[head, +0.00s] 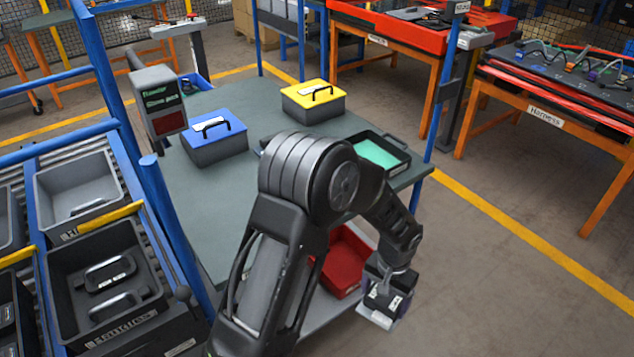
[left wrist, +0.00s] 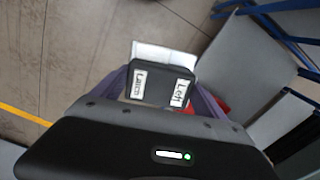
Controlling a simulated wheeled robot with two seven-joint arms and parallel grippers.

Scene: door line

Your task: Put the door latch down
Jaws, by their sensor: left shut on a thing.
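My left gripper (head: 391,277) is shut on the door latch (head: 383,301), a small dark block with white labels. In the left wrist view the latch (left wrist: 160,84) sits between the two fingers, its labels reading "Latch" and "Left". A white flat piece shows just beyond it. The gripper hangs beside the right front of the green-grey table (head: 215,215), near a red bin (head: 346,262) on the lower shelf. Floor shows beyond the latch in the wrist view. My right gripper is not in view.
The table carries a blue-lidded box (head: 214,142), a yellow-lidded box (head: 313,101) and a black tray with a green inside (head: 380,156). A rack of bins (head: 105,285) with blue posts stands at left. Open floor (head: 490,270) lies at right.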

